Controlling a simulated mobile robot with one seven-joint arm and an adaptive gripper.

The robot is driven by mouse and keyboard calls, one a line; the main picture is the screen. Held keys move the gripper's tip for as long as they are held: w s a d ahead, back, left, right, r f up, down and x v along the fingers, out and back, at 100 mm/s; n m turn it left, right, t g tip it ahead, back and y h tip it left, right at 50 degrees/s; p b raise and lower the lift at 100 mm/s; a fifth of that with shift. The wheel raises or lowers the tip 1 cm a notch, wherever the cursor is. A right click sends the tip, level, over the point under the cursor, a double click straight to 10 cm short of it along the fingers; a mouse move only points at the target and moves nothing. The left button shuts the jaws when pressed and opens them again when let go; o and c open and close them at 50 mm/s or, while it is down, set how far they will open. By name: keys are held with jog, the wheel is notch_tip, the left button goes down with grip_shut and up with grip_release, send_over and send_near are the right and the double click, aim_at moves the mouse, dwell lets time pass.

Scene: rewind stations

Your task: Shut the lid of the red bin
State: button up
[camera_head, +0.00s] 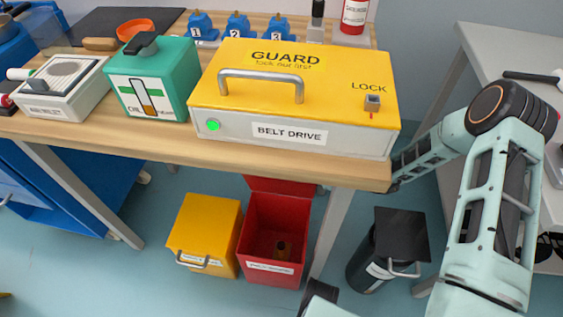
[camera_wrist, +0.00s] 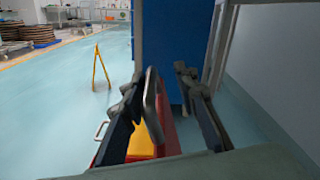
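The red bin (camera_head: 272,272) stands on the floor under the bench, with its lid (camera_head: 268,186) raised at the back. I cannot tell whether a finger touches the handle.
A closed yellow bin (camera_head: 203,232) stands left of the red bin; it also shows in the wrist view (camera_wrist: 141,141). A dark lidded bin (camera_head: 388,250) is to the right. The bench leg (camera_head: 333,232) and bench top (camera_head: 340,172) are close to the red bin.

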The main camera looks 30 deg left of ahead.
jog(key=v, duration=1.2)
jog(key=shift+s, duration=0.1)
